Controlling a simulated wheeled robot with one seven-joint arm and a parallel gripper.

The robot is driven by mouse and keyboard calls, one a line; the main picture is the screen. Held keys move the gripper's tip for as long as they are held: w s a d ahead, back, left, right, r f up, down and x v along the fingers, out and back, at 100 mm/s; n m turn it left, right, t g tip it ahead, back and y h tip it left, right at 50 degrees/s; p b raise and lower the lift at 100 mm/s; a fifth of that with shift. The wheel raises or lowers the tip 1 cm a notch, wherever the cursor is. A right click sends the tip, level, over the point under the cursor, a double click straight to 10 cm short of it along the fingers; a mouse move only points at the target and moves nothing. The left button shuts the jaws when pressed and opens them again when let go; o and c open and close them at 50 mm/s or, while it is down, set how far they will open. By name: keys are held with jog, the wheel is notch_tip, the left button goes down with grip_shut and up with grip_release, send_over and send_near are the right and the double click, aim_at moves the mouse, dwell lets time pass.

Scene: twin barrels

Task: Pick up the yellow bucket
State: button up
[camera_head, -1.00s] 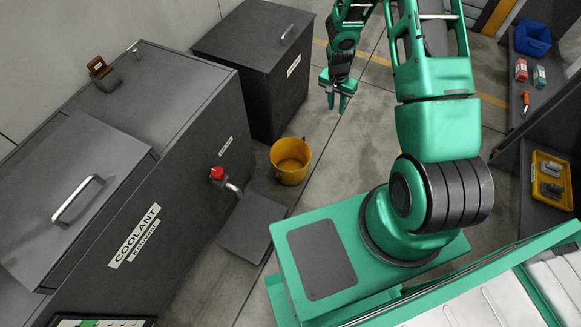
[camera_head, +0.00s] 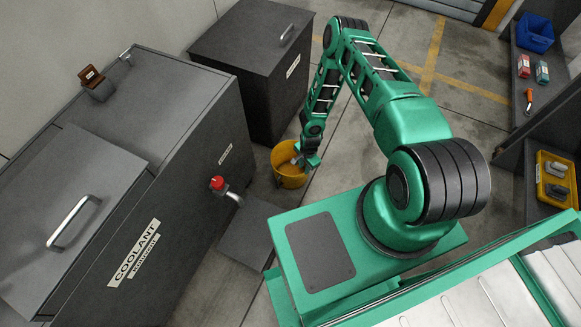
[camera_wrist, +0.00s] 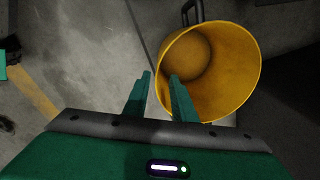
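The yellow bucket (camera_head: 290,176) stands upright on the floor beside the coolant cabinet in the head view. My gripper (camera_head: 303,163) is at the bucket's right side and rim, hiding part of it. In the wrist view, the open mouth of the bucket (camera_wrist: 238,62) faces me and looks empty. My gripper (camera_wrist: 158,80) is open, with one finger outside the bucket and the other overlapping its near rim. I cannot tell whether either finger touches the wall. A dark handle (camera_wrist: 192,12) shows at the bucket's far side.
The coolant cabinet (camera_head: 190,190) with a red-topped tap (camera_head: 218,184) stands left of the bucket. A dark box (camera_head: 255,75) stands behind it. A flat dark plate (camera_head: 250,232) lies in front. A shelf at right holds a blue bin (camera_head: 533,35) and yellow tray (camera_head: 556,180). Floor right of the bucket is clear.

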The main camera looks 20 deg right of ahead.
aim_at(302, 176)
jog(key=shift+w+a+f, duration=0.1)
jog(key=shift+w+f, duration=0.1)
jog(key=shift+f, duration=2.55)
jog(key=shift+w+a+f, duration=0.1)
jog(key=shift+w+f, duration=0.1)
jog(key=shift+f, duration=2.55)
jog(key=shift+c, duration=0.3)
grip_shut()
